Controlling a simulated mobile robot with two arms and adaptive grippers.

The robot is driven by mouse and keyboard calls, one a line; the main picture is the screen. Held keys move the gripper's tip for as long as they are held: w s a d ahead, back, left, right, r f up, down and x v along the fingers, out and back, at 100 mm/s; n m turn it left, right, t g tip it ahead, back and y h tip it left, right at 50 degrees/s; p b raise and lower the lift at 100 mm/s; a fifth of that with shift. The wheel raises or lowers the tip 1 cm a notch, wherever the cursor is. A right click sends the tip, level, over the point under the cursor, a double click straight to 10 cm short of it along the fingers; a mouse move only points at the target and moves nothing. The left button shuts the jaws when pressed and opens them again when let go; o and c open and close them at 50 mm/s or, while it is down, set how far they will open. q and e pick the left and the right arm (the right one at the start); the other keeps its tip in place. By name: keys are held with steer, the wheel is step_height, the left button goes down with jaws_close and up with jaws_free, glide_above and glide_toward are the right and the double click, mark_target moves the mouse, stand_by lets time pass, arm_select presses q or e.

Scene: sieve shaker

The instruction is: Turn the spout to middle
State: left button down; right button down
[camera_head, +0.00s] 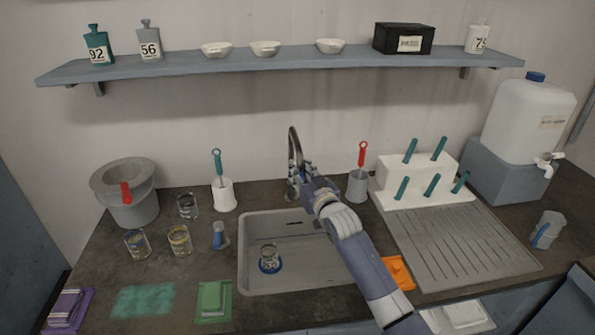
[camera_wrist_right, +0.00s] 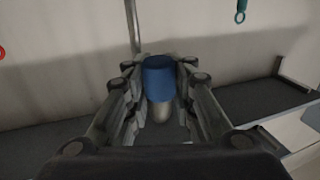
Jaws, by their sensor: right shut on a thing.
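The tap spout (camera_head: 295,145) is a grey curved pipe that rises behind the sink and arches over toward its back edge. In the right wrist view a thin upright grey pipe (camera_wrist_right: 132,25), which looks like part of the tap, stands behind the fingers. My right gripper (camera_head: 299,182) is at the base of the tap and hides much of it. In the right wrist view its fingers close on both sides of a blue-capped part (camera_wrist_right: 158,78) with a pale lower end. That part seems to belong to the tap. My left gripper is not in view.
The sink (camera_head: 310,275) holds a glass jar on a blue base (camera_head: 269,258). A teal-handled brush (camera_head: 217,165) in a white holder stands left of the tap, a red-handled brush (camera_head: 362,153) in a grey holder right of it. A shelf (camera_head: 290,62) runs above.

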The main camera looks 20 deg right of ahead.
steer(key=shift+s+a+f, duration=0.1)
steer(key=shift+f, duration=0.4)
steer(key=c, duration=1.6)
jaws_free()
steer(key=shift+c, duration=0.2)
steer(key=o, duration=0.3)
steer(key=shift+s+r, duration=0.15)
steer(key=shift+r, duration=0.05)
steer(key=shift+s+r, duration=0.1)
steer(key=shift+r, duration=0.15)
steer(key=s, duration=1.2)
